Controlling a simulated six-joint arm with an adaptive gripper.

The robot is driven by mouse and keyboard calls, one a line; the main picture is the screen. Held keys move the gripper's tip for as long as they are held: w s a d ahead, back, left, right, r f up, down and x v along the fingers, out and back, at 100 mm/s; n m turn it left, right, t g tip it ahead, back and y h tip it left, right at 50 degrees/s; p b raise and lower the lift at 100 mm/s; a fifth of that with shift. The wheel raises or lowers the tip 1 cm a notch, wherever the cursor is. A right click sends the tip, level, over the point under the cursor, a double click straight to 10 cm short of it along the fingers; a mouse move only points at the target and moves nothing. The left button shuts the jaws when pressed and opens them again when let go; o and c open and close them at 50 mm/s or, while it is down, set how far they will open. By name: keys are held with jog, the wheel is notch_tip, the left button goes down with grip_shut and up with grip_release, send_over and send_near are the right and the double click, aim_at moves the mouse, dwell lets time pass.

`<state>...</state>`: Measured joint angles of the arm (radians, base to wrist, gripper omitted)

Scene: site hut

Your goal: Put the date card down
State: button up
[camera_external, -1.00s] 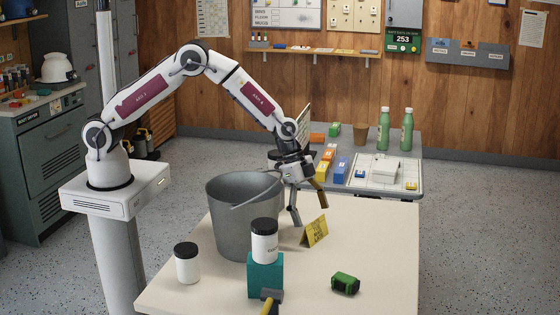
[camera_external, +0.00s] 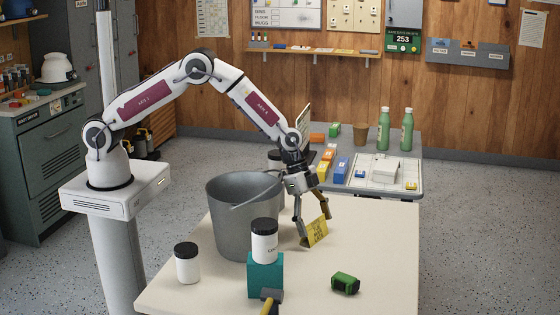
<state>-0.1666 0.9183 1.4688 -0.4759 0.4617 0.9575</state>
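The yellow card with dark print (camera_external: 317,233) stands tilted on the cream table (camera_external: 380,262), right of the grey bucket. It looks like the date card, but its print is too small to read. My gripper (camera_external: 315,229) points down over it with its fingers spread. One finger is at the card's left edge and the other at its upper right. I cannot tell whether either finger touches it. The card's lower edge appears to rest on the table.
The grey bucket (camera_external: 226,215) stands close left of my gripper. A white jar (camera_external: 264,243) sits on a teal block (camera_external: 265,276) in front. Another white jar (camera_external: 187,266), a green object (camera_external: 345,283) and a hammer (camera_external: 270,300) are nearby. The table's right side is clear.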

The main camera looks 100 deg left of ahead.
aim_at(315, 220)
jog(key=c, duration=0.6)
jog(key=shift+o, duration=0.2)
jog(key=shift+r, duration=0.1)
jog(key=shift+r, duration=4.9)
